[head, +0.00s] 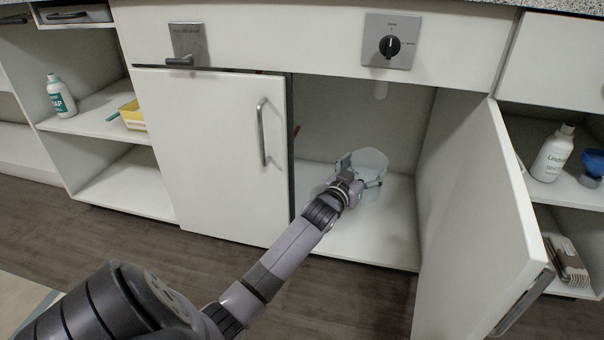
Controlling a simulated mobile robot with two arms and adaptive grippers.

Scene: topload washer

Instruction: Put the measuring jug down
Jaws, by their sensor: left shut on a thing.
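The measuring jug (369,160) is clear and sits inside the open cupboard (390,246), in the middle of the head view. My left gripper (358,178) reaches in from the lower left and is shut on the jug. The gripper hides the jug's near side and part of its base. I cannot tell whether the jug touches the cupboard floor. My right gripper is not in view.
The right cupboard door (480,215) stands open toward me, and the left door (210,150) is shut. A white bottle (552,153) and a blue item (592,166) stand on the right shelf. Another bottle (61,97) stands on the left shelf. The cupboard floor in front of the jug is clear.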

